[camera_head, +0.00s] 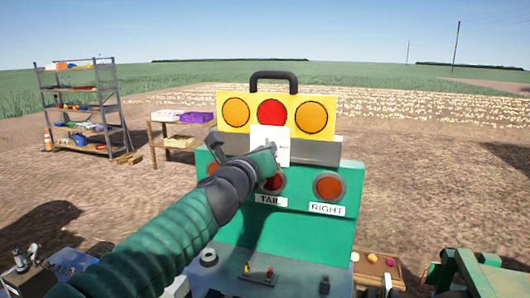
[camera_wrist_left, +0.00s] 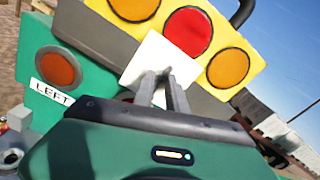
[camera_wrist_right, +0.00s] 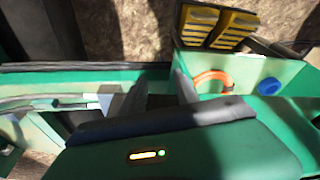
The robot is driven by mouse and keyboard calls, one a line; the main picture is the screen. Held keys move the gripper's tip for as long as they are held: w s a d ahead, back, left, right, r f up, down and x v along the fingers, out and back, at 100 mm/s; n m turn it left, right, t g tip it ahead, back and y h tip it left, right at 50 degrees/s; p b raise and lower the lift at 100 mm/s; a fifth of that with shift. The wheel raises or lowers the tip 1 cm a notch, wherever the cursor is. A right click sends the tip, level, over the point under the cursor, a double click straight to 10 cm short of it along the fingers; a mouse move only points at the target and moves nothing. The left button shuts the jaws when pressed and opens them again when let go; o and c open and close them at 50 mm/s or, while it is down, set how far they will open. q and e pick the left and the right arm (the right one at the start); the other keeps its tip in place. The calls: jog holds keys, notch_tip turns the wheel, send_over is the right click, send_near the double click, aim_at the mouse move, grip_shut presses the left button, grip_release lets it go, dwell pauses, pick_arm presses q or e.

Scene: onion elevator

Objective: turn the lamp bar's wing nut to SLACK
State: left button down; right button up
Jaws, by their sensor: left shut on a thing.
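The lamp bar (camera_head: 231,101) is a yellow panel with two amber lamps, a red one in the middle and a black handle on top. A white plate (camera_head: 284,136) hangs below the red lamp; it also shows in the left wrist view (camera_wrist_left: 151,52). My left gripper (camera_head: 272,148) reaches the plate's middle. In the left wrist view its fingers (camera_wrist_left: 163,78) are close together against the plate, shut on the wing nut, which they hide. Any lettering on the plate is unreadable. My right gripper (camera_wrist_right: 160,88) is open and empty, fingers apart.
The lamp bar stands on a grey ledge atop a green panel (camera_head: 330,220) with round lamps and TAIL and RIGHT labels; LEFT shows in the left wrist view. A shelf rack (camera_head: 80,105) and a crate table (camera_head: 180,140) stand farther back.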

pick_arm(q)
jog(key=shift+f, duration=0.3)
jog(key=c, duration=1.4)
grip_release()
jog(key=shift+w, duration=0.1)
jog(key=shift+o, duration=0.3)
jog(key=shift+r, duration=0.1)
jog(key=v, duration=1.6)
jog(key=shift+s, duration=0.3)
